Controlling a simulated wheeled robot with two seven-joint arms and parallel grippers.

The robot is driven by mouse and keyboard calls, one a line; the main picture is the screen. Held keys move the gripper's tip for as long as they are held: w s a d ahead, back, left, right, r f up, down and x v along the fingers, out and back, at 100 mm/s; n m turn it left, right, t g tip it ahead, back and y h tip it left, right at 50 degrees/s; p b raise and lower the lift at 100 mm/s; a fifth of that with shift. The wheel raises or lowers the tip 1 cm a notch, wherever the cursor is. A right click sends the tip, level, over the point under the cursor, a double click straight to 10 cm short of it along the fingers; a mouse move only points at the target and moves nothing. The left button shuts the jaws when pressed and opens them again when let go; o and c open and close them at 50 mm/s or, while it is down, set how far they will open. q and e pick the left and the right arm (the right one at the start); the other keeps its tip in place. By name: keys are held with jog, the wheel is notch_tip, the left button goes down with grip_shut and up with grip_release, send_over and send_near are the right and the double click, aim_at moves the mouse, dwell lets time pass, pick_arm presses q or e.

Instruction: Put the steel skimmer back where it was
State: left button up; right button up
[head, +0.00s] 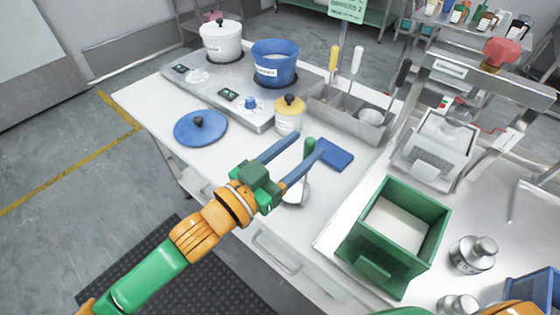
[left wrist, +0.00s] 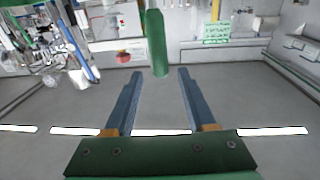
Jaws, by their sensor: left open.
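My left gripper (head: 308,141) is open over the front part of the white worktop. A green handle (head: 309,147) shows between its fingers in the head view; a pale steel head (head: 297,193), apparently of the same tool, the skimmer, shows below the gripper. The gripper hides the part between them. In the left wrist view the green handle (left wrist: 156,43) stands nearly upright in line with the gap between the open fingertips (left wrist: 152,75). The fingers are apart from it on both sides. My right gripper is out of view.
A grey utensil bin (head: 330,112) holds yellow-, white- and black-handled tools. A blue pad (head: 335,155), yellow jar (head: 288,117) and blue lid (head: 200,128) lie nearby. A blue pot (head: 275,62) and white pot (head: 221,42) stand behind. A green box (head: 402,262) stands right.

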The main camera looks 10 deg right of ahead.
pick_arm(q)
jog(key=r+b+v, duration=0.1)
jog(key=b+v, duration=0.1)
jog(key=v, duration=0.7)
jog(key=w+a+f+n+t+y, duration=0.1)
jog(key=w+a+f+n+y, duration=0.3)
jog(key=f, duration=0.5)
jog(key=w+a+f+n+t+y, duration=0.15)
jog(key=w+a+f+y, duration=0.25)
jog(key=w+a+f, duration=0.45)
jog(key=s+a+f+n+g+y, duration=0.1)
jog(key=s+a+f+g+y, duration=0.2)
jog(key=f, duration=0.8)
jog(key=s+a+f+n+y, duration=0.2)
jog(key=s+a+f, duration=0.2)
jog(key=f, duration=0.6)
jog(key=s+a+f+g+y, duration=0.1)
jog(key=s+f+g, duration=0.2)
jog(key=s, duration=0.7)
jog(key=s+f+g, duration=0.2)
jog(key=s+f, duration=0.6)
jog(key=s, duration=0.2)
jog(key=s+a+f+g+y, duration=0.1)
jog(key=s+f+g, duration=0.2)
jog(key=s, duration=0.8)
notch_tip(320, 180, down, 3)
jog(key=shift+a+r+g+y, duration=0.15)
jog(key=shift+a+g+y, duration=0.15)
jog(key=shift+g, duration=0.05)
